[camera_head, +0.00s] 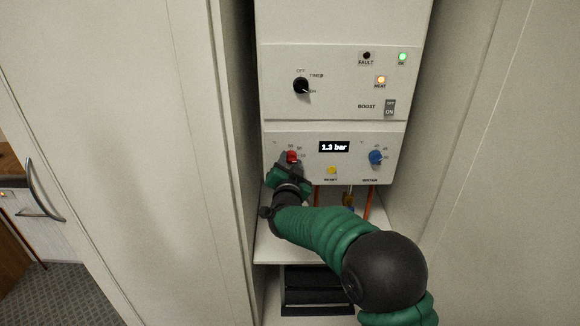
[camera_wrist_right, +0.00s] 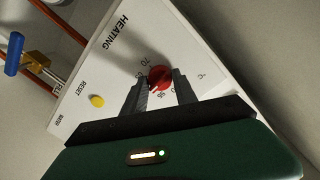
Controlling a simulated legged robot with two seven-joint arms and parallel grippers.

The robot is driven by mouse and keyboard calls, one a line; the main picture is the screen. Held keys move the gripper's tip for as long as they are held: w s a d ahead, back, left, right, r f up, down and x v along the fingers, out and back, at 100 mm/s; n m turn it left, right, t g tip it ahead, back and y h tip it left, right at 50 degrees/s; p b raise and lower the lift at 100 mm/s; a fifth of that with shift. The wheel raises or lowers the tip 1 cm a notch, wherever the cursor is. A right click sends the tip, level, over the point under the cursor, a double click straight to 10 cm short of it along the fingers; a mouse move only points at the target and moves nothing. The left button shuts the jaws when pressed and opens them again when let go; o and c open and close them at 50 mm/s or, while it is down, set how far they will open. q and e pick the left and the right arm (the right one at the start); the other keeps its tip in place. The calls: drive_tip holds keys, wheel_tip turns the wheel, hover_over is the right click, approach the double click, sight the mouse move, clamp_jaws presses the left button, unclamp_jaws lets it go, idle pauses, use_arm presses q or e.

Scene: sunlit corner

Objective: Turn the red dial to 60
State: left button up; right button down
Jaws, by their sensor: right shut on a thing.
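The red dial (camera_head: 292,156) is at the lower left of the boiler's lower panel in the head view. In the right wrist view the red dial (camera_wrist_right: 160,77) sits between my fingertips, with scale numbers around it and the word HEATING to its upper left. My right gripper (camera_head: 288,161) is at the dial, and in the wrist view the right gripper (camera_wrist_right: 161,84) is shut on it, one finger on each side. The fingers cover part of the scale, so the exact setting is hard to read. My left gripper is not in view.
The blue dial (camera_head: 376,157), yellow reset button (camera_head: 332,170) and display (camera_head: 334,147) reading 1.3 bar are right of the red dial. A black timer knob (camera_head: 301,86) is above. Orange pipes (camera_head: 369,203) run below. Cabinet walls stand close on both sides.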

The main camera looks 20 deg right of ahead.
idle(0.4)
drive_tip(key=c, duration=1)
unclamp_jaws()
drive_tip(key=shift+s, duration=0.1)
drive_tip(key=f+v, duration=0.1)
drive_tip(key=v, duration=1.5)
drive_tip(key=shift+s+a+r+b, duration=0.15)
drive_tip(key=shift+s+r+b, duration=0.15)
drive_tip(key=shift+r+b, duration=0.1)
